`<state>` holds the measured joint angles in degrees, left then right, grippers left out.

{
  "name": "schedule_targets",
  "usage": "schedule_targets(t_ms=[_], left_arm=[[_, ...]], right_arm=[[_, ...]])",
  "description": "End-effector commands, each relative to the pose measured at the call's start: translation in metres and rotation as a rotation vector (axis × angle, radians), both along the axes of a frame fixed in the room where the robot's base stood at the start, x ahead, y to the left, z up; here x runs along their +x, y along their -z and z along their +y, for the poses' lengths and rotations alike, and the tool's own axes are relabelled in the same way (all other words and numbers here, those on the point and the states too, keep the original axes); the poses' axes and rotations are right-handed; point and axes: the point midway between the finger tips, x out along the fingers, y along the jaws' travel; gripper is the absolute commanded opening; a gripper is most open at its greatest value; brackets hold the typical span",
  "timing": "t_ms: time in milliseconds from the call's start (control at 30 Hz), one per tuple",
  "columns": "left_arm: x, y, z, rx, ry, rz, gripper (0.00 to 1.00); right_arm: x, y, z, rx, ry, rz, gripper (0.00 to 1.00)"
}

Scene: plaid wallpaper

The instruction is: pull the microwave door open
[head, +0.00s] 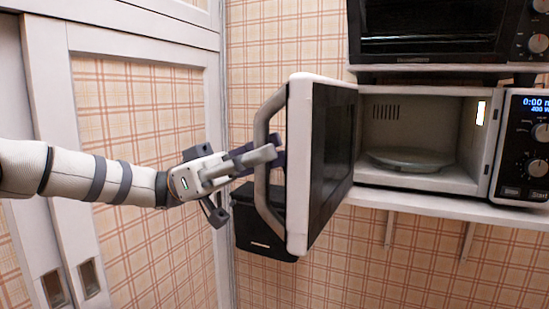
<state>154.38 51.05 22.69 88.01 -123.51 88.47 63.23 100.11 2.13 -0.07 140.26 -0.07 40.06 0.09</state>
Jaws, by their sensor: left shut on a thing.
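The microwave (405,185) is at the right on a white shelf. Its door (300,165) stands wide open, swung out toward me, with the lit cavity and a round plate (408,158) in view. A grey curved handle (260,170) runs down the door's outer face. My left gripper (262,156) comes in from the left and is shut on the handle around its middle. The far finger is partly hidden behind the handle. My right gripper is not in view.
A black toaster oven (435,30) sits above the microwave. A black box-like object (260,225) is behind the door's lower part. A white-framed sliding door (140,40) stands at the left. The microwave's control panel (525,145) is at the far right.

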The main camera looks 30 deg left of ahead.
Motion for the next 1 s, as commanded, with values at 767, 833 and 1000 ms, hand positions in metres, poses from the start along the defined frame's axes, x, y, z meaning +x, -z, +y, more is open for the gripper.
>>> schedule_targets(t_ms=[767, 833, 1000], left_arm=[[0.0, 0.0, 0.001, 0.002, 0.002, -0.002, 0.32], [0.001, 0.003, 0.008, 0.002, 0.0, -0.002, 0.32], [0.002, 0.02, 0.047, 0.003, -0.003, -0.002, 0.32]], right_arm=[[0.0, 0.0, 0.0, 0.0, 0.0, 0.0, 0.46], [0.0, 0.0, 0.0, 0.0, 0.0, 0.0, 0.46], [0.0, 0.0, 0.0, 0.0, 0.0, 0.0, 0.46]])
